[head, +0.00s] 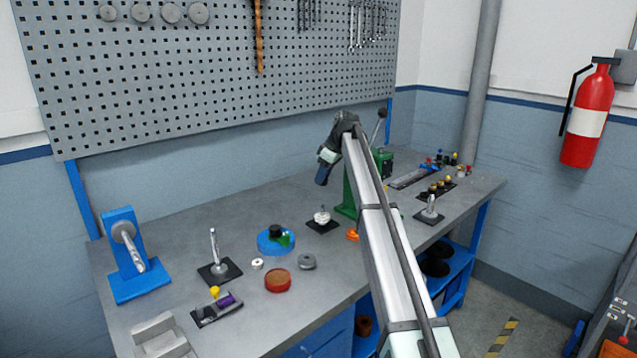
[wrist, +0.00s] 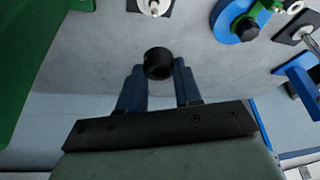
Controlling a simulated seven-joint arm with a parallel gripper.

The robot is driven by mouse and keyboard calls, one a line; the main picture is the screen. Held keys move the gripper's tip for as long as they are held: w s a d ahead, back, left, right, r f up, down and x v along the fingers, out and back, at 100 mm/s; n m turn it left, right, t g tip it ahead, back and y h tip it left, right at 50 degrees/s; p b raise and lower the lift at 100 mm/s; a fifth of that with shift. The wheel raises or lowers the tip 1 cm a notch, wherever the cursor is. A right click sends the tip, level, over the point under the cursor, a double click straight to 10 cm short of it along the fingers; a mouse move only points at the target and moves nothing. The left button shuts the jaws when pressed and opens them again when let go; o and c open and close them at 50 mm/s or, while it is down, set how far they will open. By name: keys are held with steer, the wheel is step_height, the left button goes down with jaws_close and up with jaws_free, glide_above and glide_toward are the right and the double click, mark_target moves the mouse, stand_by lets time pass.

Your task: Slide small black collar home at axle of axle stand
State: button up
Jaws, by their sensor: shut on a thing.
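My gripper (head: 323,172) is raised above the back middle of the bench, beside the green press. In the wrist view its blue fingers (wrist: 159,80) are shut on a small black collar (wrist: 158,57), whose round opening faces the camera. The collar cannot be made out in the head view. A blue stand (head: 122,235) with a slanting silver axle (head: 132,250) is at the left end of the bench, well away from my gripper. A black-based stand with an upright silver rod (head: 214,247) is nearer. I cannot tell for sure which is the axle stand.
The green press (head: 348,195) stands close by.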

steer(key=shift+f, duration=3.45)
steer(key=shift+f, duration=0.65)
steer(key=shift+f, duration=0.4)
steer(key=shift+f, duration=1)
steer(key=shift+f, duration=0.35)
steer(key=shift+s+f, duration=0.1)
steer(key=shift+f, duration=0.05)
steer(key=o, duration=0.7)
steer(key=shift+f, duration=0.1)
steer(key=o, duration=0.4)
